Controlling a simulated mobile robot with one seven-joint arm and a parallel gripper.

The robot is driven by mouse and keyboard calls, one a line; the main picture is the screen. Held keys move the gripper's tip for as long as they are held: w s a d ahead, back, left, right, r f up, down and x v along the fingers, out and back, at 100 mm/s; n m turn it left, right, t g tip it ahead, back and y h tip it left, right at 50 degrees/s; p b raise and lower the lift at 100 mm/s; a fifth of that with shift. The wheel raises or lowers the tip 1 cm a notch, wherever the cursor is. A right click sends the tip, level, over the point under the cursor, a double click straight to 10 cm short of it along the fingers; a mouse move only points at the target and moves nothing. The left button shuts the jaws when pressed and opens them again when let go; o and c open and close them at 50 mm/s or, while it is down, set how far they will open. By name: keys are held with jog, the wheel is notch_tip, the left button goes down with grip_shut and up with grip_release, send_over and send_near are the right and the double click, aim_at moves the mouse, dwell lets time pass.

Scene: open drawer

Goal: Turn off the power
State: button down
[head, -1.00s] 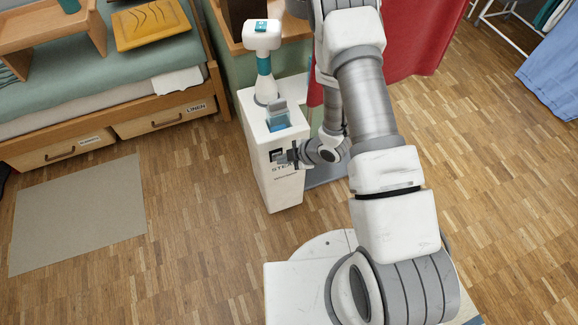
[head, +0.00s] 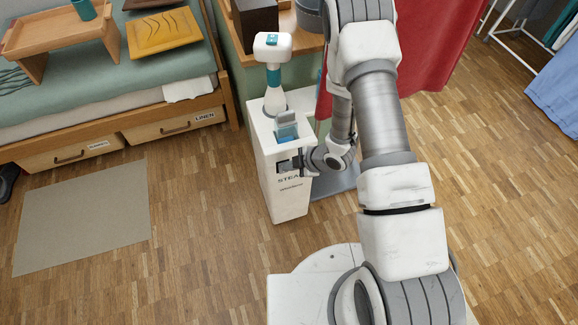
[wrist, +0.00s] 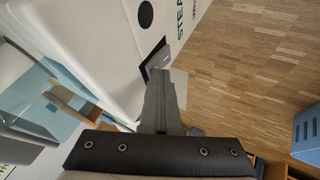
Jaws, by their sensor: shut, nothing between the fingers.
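A white steamer (head: 282,195) with "STEA" lettering stands upright on the floor; part of the lettering is covered. A small dark switch panel (head: 284,167) is on its front, partly hidden by my gripper (head: 297,164). In the wrist view the steamer's white body (wrist: 95,40) fills the upper left, and my closed fingers (wrist: 167,74) reach up to the dark panel (wrist: 156,57). The fingers are shut and empty. They overlap the panel's lower right; I cannot tell whether they touch it. The switch's position is hidden.
The steamer has a teal water tank (head: 286,131) and a white, teal-banded head (head: 272,48) on top. A bed with drawers (head: 170,128) is at the left, a red curtain (head: 436,50) behind right. Bare wooden floor lies left and right; a beige mat (head: 82,218) is at left.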

jog(key=shift+r, duration=0.55)
jog(key=p+v, duration=0.5)
jog(key=v, duration=1.2)
jog(key=shift+s+r, duration=0.15)
